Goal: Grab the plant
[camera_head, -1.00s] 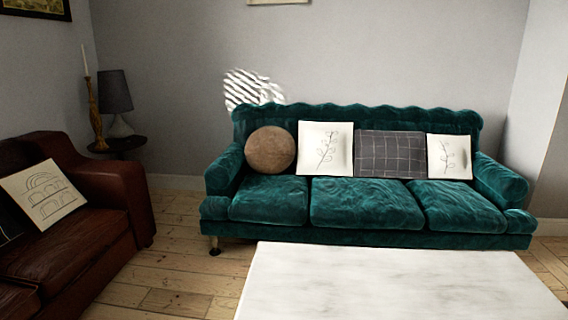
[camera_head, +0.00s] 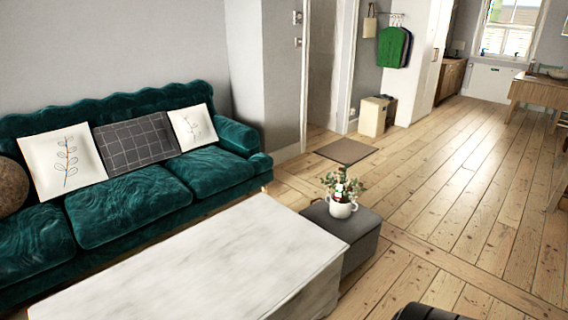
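A small plant (camera_head: 345,187) with green leaves stands upright in a white pot (camera_head: 342,209). The pot sits on a dark grey square stool or box (camera_head: 357,235), just beyond the right end of the white table. Neither of my grippers shows in the head view, so nothing is seen touching the plant.
The white-topped table (camera_head: 215,270) fills the lower left and middle. The teal sofa (camera_head: 140,190) stands behind it. A dark object (camera_head: 430,312) shows at the bottom edge. Bare floorboards (camera_head: 450,205) lie open on the right. A brown mat (camera_head: 346,151) lies by the doorway.

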